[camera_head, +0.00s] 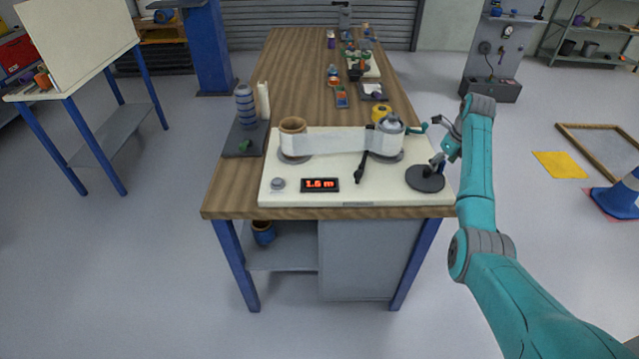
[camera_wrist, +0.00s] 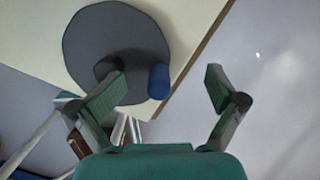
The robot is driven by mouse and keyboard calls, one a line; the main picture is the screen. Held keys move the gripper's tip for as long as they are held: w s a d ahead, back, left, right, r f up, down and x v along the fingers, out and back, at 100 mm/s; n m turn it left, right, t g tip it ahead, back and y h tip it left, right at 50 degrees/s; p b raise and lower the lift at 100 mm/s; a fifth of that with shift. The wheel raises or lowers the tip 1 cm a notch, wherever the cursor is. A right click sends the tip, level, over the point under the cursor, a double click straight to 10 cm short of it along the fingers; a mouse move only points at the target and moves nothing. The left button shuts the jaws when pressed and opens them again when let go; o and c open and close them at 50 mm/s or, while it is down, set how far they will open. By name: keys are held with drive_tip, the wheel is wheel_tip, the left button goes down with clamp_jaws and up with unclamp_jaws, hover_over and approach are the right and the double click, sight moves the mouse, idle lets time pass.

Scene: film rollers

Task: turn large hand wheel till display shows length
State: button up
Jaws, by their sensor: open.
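The large hand wheel (camera_head: 425,180) is a dark grey disc at the right front of the cream board. A blue handle stands near its rim and shows plainly in the wrist view (camera_wrist: 158,82), with the wheel's disc (camera_wrist: 82,38) behind. My gripper (camera_head: 440,162) is over the wheel's right side. In the wrist view its fingers (camera_wrist: 166,78) are apart, with the blue handle between them, closer to the left finger. Whether a finger touches it I cannot tell. The display (camera_head: 319,185) reads 1.6 m in red.
White film (camera_head: 335,141) spans from a brown roll (camera_head: 293,128) to a grey roller (camera_head: 391,127). A black lever (camera_head: 361,167) and a small grey knob (camera_head: 278,184) are on the board. A dark stand with a blue spool (camera_head: 245,105) is at left.

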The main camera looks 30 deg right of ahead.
drive_tip(key=shift+r, duration=3.5)
